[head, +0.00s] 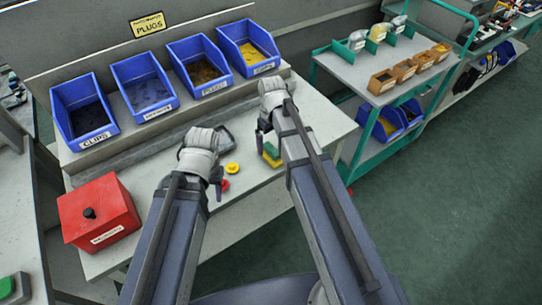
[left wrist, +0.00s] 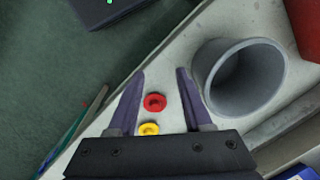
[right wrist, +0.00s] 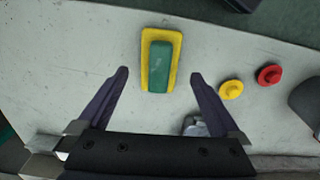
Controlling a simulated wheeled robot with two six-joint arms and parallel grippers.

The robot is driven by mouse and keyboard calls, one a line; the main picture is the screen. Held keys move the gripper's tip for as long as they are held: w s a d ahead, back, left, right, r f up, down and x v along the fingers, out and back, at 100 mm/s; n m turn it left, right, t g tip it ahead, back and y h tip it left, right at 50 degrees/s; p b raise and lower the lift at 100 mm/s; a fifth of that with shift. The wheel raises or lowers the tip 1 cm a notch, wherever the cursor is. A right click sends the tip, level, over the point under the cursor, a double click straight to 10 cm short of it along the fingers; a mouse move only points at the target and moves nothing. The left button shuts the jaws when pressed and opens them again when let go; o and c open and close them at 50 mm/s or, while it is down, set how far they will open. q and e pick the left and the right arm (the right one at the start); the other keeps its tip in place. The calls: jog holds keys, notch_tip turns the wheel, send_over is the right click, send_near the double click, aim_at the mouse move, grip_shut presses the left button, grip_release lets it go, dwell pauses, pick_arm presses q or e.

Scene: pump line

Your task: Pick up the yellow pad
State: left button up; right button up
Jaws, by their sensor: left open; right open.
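The yellow pad (right wrist: 146,65) lies flat on the workbench in the right wrist view, with a green block (right wrist: 159,66) on top that leaves only its border showing. In the head view the yellow pad (head: 272,162) is partly hidden beside my right arm. My right gripper (right wrist: 160,73) is open and empty; the pad shows ahead of and between its fingertips. My left gripper (left wrist: 160,71) is open and empty above the bench, left of the pad in the head view. A red round piece (left wrist: 155,102) and a yellow round piece (left wrist: 149,129) show between its fingers.
A grey cup (left wrist: 240,78) stands beside my left gripper. A red box (head: 98,211) sits at the bench's left end. Blue bins (head: 82,107) line the back. A small metallic part (right wrist: 194,126) lies near my right finger. A green-framed cart (head: 352,70) stands right.

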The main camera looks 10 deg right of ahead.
aim_at(272, 148)
pick_arm(q)
jog(key=f+b, duration=0.3)
jog(key=shift+a+f, duration=0.25)
jog(key=shift+f, duration=0.15)
pick_arm(e)
notch_tip(272, 148, down, 4)
jog(key=shift+w+r, duration=0.1)
pick_arm(q)
jog(key=shift+r, duration=0.1)
pick_arm(e)
jog(key=shift+r, duration=0.1)
jog(key=shift+c, duration=0.4)
jog(key=c, duration=1.3)
notch_tip(272, 148, up, 10)
jog(key=p, duration=1)
pick_arm(q)
notch_tip(272, 148, up, 10)
jog(key=d, duration=0.1)
